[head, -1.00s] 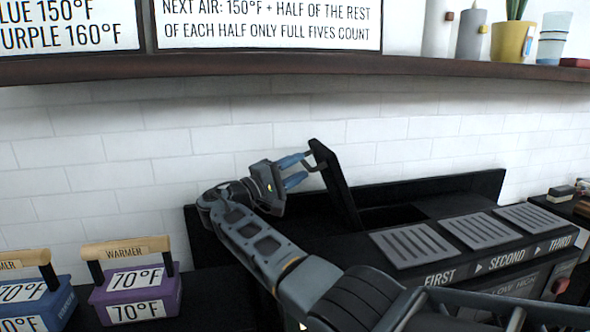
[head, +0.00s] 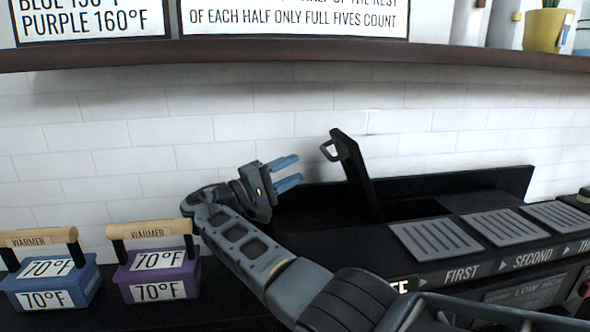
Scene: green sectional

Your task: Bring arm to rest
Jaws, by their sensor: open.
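My gripper (head: 297,171) is in the middle of the head view, with its two blue fingers apart and nothing between them. It points right, towards an upright black lid (head: 357,175) with a grey handle (head: 338,149). A clear gap lies between the fingertips and the handle. My arm (head: 240,243) reaches up from the lower right and bends at the wrist, above the left part of the black machine.
The black machine (head: 415,262) has grey slatted plates (head: 435,239) on top. A purple warmer (head: 157,275) and a blue warmer (head: 50,288), both marked 70°F, stand at left. A brown shelf (head: 300,67) with signs and a yellow pot (head: 548,30) runs above.

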